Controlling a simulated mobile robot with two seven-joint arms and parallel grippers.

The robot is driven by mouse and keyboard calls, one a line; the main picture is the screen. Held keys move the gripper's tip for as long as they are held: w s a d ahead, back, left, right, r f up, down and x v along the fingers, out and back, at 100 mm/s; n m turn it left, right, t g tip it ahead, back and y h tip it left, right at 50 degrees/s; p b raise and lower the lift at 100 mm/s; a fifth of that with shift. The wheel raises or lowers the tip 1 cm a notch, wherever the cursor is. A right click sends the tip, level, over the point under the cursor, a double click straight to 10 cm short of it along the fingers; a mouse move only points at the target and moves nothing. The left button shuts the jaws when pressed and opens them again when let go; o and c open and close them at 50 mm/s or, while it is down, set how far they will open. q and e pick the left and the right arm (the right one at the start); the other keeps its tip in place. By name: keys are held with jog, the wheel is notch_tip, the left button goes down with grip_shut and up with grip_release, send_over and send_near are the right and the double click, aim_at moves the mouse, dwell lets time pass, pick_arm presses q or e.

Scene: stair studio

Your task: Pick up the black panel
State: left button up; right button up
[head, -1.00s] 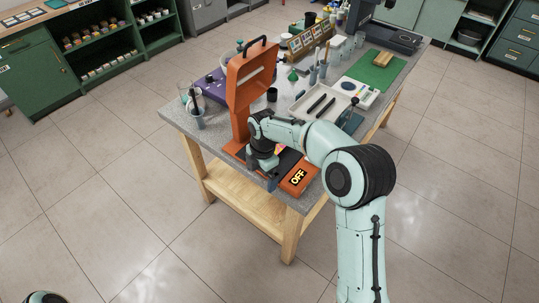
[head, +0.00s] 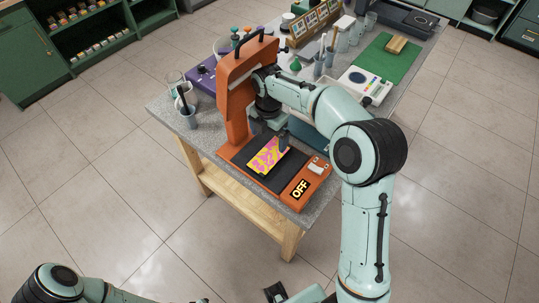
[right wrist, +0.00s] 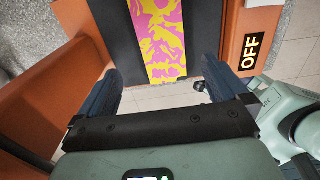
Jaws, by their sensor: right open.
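The black panel (head: 285,174) is a flat dark plate on the base of an orange press-like machine (head: 236,92). A pink and yellow patterned sheet (head: 267,158) lies over its middle. In the right wrist view the panel (right wrist: 205,30) lies ahead of the fingers, with the sheet (right wrist: 160,38) on it. My right gripper (right wrist: 163,84) is open with nothing between its fingers. In the head view it (head: 270,130) is above the panel's far part and hides some of it. My left arm is at the bottom edge; its gripper is not clear.
An OFF label (head: 300,188) and a small pale switch (head: 318,166) sit on the machine's right side. Cups with tools (head: 187,108) stand left of it on the grey table (head: 170,110). A white device (head: 366,84) and green mat (head: 385,62) are behind right.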

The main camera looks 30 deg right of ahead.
aim_at(269, 155)
notch_tip(269, 155, down, 9)
jog(key=shift+s+r+b, duration=0.1)
jog(key=shift+s+b, duration=0.05)
jog(key=shift+b, duration=0.15)
jog(key=c, duration=1.1)
jog(key=shift+r, duration=0.15)
jog(key=shift+c, duration=0.4)
